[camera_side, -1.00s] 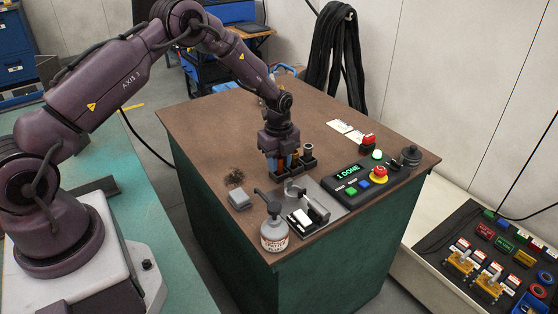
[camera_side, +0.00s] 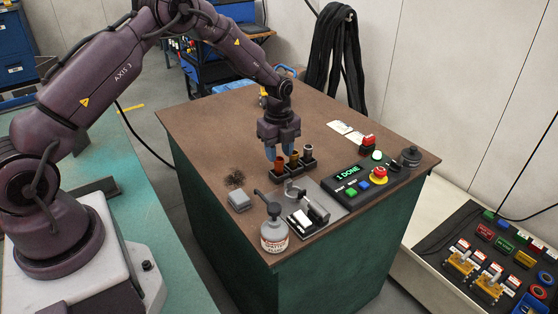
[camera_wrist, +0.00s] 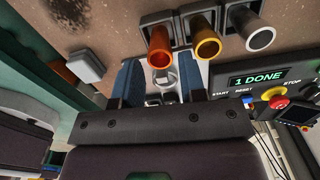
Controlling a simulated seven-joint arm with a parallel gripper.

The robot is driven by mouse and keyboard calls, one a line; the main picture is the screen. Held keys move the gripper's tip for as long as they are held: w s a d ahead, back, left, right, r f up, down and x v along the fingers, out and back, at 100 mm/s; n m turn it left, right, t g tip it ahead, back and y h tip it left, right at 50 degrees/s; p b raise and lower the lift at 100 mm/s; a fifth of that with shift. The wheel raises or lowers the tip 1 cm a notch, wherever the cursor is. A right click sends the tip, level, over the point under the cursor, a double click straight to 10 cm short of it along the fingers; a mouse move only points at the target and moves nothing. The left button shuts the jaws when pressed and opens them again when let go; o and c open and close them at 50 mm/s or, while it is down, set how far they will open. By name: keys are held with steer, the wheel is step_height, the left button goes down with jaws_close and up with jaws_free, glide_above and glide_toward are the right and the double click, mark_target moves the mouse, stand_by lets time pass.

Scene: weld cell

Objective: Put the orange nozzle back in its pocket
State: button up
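The orange nozzle (camera_side: 281,164) stands in the left pocket of the black rack (camera_wrist: 180,20). In the wrist view the orange nozzle (camera_wrist: 159,48) shows its round open end. My gripper (camera_side: 279,156) is above and slightly behind the left end of the rack in the side view. Its two blue fingers are spread apart and empty in the wrist view, where my gripper (camera_wrist: 159,80) is clear of the nozzle. How deep the nozzle sits cannot be told exactly.
A brass nozzle (camera_side: 294,160) and a silver nozzle (camera_side: 308,153) fill the other pockets. The control box (camera_side: 365,178) reads "1 DONE". A metal fixture (camera_side: 309,209), a labelled jar (camera_side: 274,237) and a grey block (camera_side: 239,199) stand nearer the front. The table's left part is clear.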

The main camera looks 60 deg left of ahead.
step_height(320, 180, up, 9)
step_height(320, 180, up, 8)
steer(key=n+t, duration=0.1)
steer(key=n, duration=0.2)
glide_above(279, 159)
steer(key=s+d, duration=0.3)
steer(key=s+d+r+n+t, duration=0.2)
steer(key=s+d+r+n, duration=0.2)
steer(key=s+r+n, duration=0.35)
steer(key=s+d+r+n+t, duration=0.1)
steer(key=s+n, duration=0.3)
steer(key=s, duration=0.4)
steer(key=s+d+r+n+t, duration=0.1)
steer(key=s+d+r+n, duration=0.1)
steer(key=s, duration=0.7)
steer(key=shift+s+d+r+n+t, duration=0.3)
steer(key=shift+d+n, duration=0.3)
steer(key=shift+n, duration=0.65)
